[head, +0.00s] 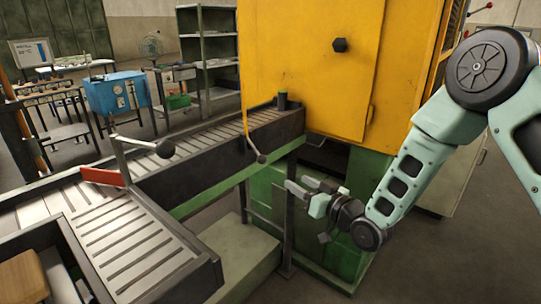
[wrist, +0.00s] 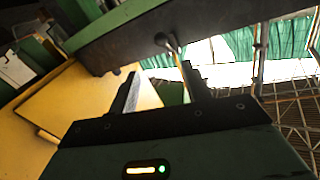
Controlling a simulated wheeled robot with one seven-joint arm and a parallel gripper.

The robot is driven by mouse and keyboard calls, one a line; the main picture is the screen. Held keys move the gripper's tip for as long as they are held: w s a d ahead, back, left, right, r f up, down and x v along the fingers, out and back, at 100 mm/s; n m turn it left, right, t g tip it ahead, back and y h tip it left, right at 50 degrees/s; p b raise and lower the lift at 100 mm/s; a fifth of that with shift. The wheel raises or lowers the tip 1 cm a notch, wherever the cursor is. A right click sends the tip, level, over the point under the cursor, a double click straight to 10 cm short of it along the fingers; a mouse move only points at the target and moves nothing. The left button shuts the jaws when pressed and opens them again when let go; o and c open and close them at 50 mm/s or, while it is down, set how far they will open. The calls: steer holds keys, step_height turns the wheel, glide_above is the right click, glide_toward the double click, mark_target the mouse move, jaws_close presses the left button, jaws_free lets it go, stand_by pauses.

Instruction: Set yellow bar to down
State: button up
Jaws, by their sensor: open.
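The yellow bar (head: 245,122) is a thin rod in the head view, running down beside the left edge of the yellow furnace housing and bending right to a dark ball knob (head: 262,158) at its low end. The knob hangs in front of the roller conveyor's side rail. My gripper (head: 299,187) is open and empty, below and right of the knob and apart from it. In the wrist view my open jaws (wrist: 160,88) show nothing between them at close range. A rod with a dark round knob (wrist: 161,39) shows beyond them; I cannot tell whether it is the yellow bar.
The yellow furnace housing (head: 310,65) stands behind my gripper on a green base (head: 270,200). The roller conveyor (head: 190,146) runs left from it. A second lever with a dark ball (head: 165,149) and a red plate (head: 103,177) are at left. Floor shows at lower right.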

mark_target(265, 162)
steer(key=p+x, duration=0.3)
steer(key=x, duration=1.4)
steer(key=shift+a, duration=0.2)
